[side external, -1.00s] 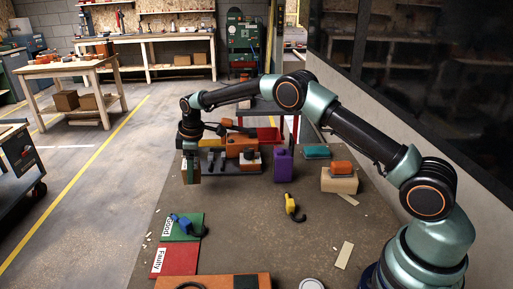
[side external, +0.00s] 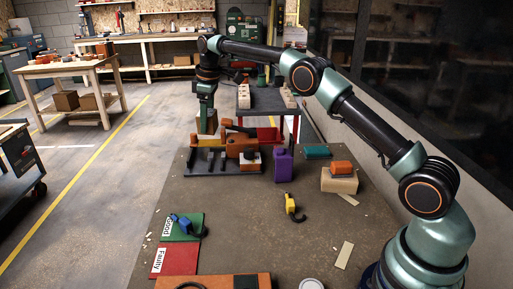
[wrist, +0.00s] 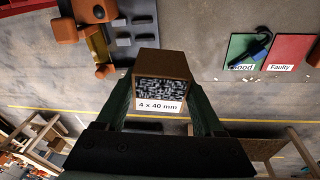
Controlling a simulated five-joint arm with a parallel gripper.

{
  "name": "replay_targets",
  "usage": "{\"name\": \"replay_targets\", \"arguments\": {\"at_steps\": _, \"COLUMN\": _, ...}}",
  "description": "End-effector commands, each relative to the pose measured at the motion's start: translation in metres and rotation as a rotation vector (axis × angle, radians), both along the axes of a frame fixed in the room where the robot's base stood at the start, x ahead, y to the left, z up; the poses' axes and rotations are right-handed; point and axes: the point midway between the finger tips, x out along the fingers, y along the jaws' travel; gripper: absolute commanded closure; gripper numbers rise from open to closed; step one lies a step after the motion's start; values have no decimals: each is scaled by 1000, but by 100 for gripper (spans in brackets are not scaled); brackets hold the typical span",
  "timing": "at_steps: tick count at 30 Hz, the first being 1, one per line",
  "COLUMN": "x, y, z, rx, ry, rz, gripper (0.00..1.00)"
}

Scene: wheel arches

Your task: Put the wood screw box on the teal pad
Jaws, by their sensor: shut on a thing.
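The wood screw box (wrist: 162,75) is brown, with a window of grey screws and a "4 x 40 mm" label in the wrist view. My gripper (wrist: 163,100) is shut on it, a dark green finger on each side. In the side view my gripper (side external: 207,112) holds the box (side external: 204,126) up behind the dark fixture, near the table's far left edge; its lower part is hard to make out. A flat teal piece (side external: 316,152), apparently the teal pad, lies at the table's far right, well to the right of my gripper. Nothing shows on top of it.
The dark fixture with orange parts (side external: 241,146) stands just in front of the box. A purple container (side external: 283,165) stands between it and the teal piece. An orange piece on a tan block (side external: 339,181) is nearby. Green (side external: 180,227) and red (side external: 174,260) pads lie front left.

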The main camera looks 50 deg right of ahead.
Motion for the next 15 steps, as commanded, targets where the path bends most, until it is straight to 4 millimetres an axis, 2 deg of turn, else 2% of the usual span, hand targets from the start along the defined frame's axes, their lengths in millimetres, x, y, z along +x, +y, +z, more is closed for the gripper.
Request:
{"name": "replay_targets", "arguments": {"at_steps": 1, "x": -2, "y": -29, "z": -5, "rx": 7, "ry": 3, "rz": -82, "gripper": 99}}
{"name": "replay_targets", "arguments": {"at_steps": 3, "x": -7, "y": -63, "z": -12, "rx": 17, "ry": 5, "rz": -192, "gripper": 99}}
{"name": "replay_targets", "arguments": {"at_steps": 8, "x": -25, "y": -139, "z": -26, "rx": 40, "ry": 9, "rz": -441, "gripper": 99}}
{"name": "replay_targets", "arguments": {"at_steps": 15, "x": -71, "y": -247, "z": -48, "rx": 74, "ry": 9, "rz": -815, "gripper": 99}}
